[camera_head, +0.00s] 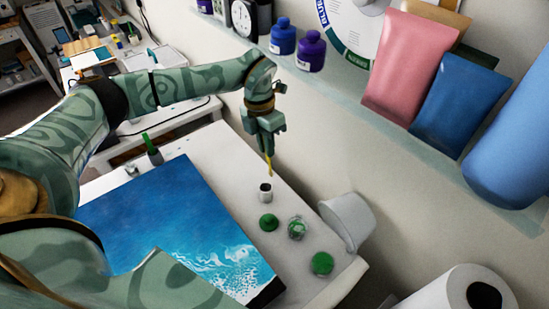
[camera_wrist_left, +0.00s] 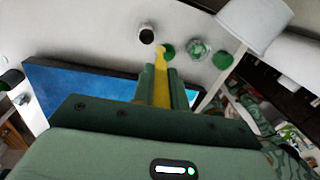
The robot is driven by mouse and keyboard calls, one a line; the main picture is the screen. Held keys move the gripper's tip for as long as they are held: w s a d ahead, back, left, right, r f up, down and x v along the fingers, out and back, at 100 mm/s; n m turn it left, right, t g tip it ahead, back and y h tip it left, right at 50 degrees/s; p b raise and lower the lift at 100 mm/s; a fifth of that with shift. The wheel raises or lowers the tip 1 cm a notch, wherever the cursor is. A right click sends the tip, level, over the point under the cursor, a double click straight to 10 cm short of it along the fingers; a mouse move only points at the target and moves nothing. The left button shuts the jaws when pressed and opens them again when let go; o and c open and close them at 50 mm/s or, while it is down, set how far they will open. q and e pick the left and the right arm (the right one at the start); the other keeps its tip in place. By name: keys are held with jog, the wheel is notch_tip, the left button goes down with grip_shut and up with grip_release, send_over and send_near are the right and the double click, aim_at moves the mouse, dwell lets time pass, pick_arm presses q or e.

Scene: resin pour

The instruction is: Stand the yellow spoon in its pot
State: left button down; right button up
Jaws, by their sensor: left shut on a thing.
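The yellow spoon (camera_head: 269,164) hangs nearly upright, pointing down, from my left gripper (camera_head: 268,148), which is shut on it. A small white pot with a dark opening (camera_head: 265,194) stands on the white table, just below the spoon's lower end in the head view. In the left wrist view the spoon (camera_wrist_left: 161,80) runs out between the fingers of the left gripper (camera_wrist_left: 160,72). There the pot (camera_wrist_left: 146,34) lies up and left of the spoon's tip, which appears apart from it. My right gripper is not in view.
Several green-topped items, one of them a green lump (camera_head: 269,222), stand near the pot. A white bucket (camera_head: 347,220) stands against the wall. A blue resin panel (camera_head: 170,225) covers much of the table (camera_head: 226,150). A shelf with purple bottle (camera_head: 311,51) and bags runs above.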

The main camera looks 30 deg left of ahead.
pick_arm(q)
notch_tip(320, 180, down, 11)
jog(key=a+b, duration=0.1)
jog(key=b, duration=0.6)
jog(key=shift+a+f+m+b, duration=0.2)
jog(key=shift+a+m+b, duration=0.15)
jog(key=shift+m+b, duration=0.05)
jog(key=c, duration=1.3)
grip_release()
